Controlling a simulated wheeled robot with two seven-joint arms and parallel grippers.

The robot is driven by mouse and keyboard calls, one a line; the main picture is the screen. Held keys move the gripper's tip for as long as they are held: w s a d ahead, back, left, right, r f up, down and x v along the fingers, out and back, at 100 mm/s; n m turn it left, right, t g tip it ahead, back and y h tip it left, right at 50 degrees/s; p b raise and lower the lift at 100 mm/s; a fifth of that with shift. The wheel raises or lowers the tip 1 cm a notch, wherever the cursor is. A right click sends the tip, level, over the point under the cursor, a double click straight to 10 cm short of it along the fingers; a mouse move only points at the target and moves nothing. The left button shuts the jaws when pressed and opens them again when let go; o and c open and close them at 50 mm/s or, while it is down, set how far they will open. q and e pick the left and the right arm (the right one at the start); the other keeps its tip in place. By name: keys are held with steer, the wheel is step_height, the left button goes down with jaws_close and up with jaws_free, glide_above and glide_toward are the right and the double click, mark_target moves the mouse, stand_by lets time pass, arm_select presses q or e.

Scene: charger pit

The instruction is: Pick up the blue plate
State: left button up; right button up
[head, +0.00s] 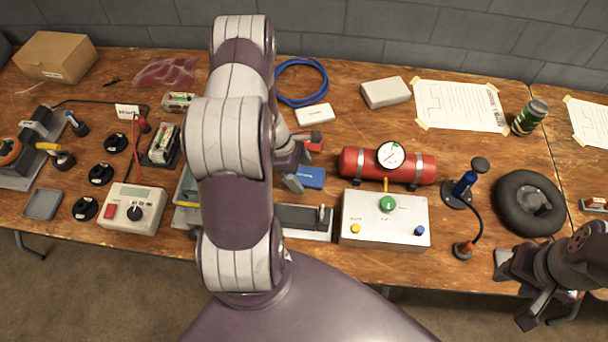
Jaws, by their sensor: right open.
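The blue plate (311,178), a small flat blue piece with faint lettering, lies on the wooden bench near the middle. A small red piece (315,146) lies just behind it. My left gripper (303,160) is beside the blue plate at its upper left. Its fingers are apart, one near the red piece and one at the plate's left edge. I cannot tell whether that finger touches the plate. My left arm hides the bench to the left of it. My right gripper (513,291) is open and empty at the bench's front right edge, far from the plate.
A red cylinder with a gauge (360,165) stands right of the plate, and a white control box (385,220) in front of it. A dark tray device (298,217) is in front of the plate. A black tire (530,203) and a blue pump (465,186) are farther right.

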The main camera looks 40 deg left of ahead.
mark_target(301, 174)
arm_select(q)
steer(key=c, duration=0.9)
steer(key=shift+c, duration=0.2)
step_height(301, 174, up, 10)
steer(key=p, duration=0.1)
